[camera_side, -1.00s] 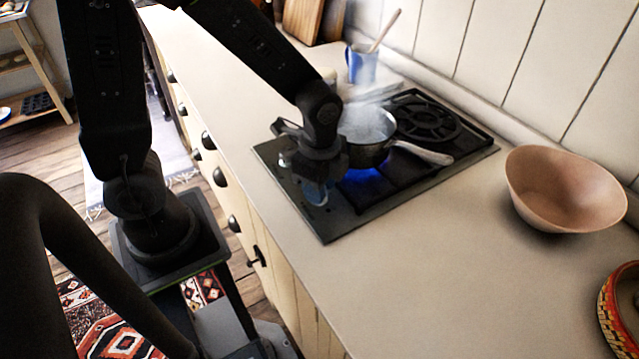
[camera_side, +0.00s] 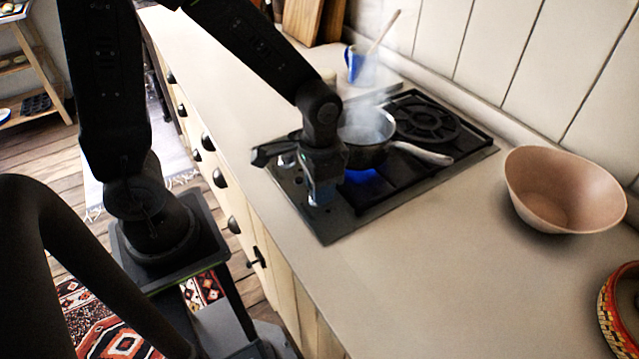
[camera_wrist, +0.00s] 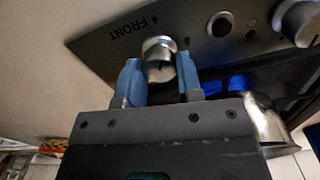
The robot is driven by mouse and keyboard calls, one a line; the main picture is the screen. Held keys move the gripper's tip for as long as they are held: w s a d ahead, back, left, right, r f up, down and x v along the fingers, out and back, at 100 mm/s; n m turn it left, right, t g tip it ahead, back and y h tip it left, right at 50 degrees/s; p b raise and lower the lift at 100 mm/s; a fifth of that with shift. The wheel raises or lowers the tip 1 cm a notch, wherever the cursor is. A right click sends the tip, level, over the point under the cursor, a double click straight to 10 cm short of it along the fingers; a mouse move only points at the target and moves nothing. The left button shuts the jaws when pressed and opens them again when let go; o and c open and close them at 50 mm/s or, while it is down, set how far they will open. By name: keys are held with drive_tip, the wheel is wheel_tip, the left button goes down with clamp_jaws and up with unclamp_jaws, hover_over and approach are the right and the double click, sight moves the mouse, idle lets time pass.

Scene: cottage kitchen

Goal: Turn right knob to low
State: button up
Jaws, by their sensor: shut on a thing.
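The right knob (camera_wrist: 159,58) is a round silver metal knob beside the "FRONT" marking on the dark hob panel. My gripper (camera_wrist: 160,76) has its two blue fingers on either side of this knob, shut on it. A second silver knob (camera_wrist: 299,22) stands apart at the top right of the wrist view. The knob's setting cannot be read.
A steaming pan (camera_side: 366,152) sits over a blue flame (camera_side: 359,176), close beside my gripper, its handle (camera_side: 424,153) pointing right. A pink bowl (camera_side: 562,190) and a patterned basket (camera_side: 622,310) stand at the right. The front counter is clear.

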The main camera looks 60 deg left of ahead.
drive_tip(key=shift+r+n, duration=0.1)
drive_tip(key=shift+n, duration=1.1)
drive_tip(key=o, duration=0.6)
drive_tip(key=shift+o, duration=0.2)
wheel_tip(320, 180, up, 14)
drive_tip(key=s+a+r+t, duration=0.2)
drive_tip(key=s+t, duration=0.3)
drive_tip(key=s, duration=0.3)
drive_tip(key=shift+a+r+t, duration=0.25)
drive_tip(key=shift+a+t, duration=0.05)
drive_tip(key=shift+a, duration=0.1)
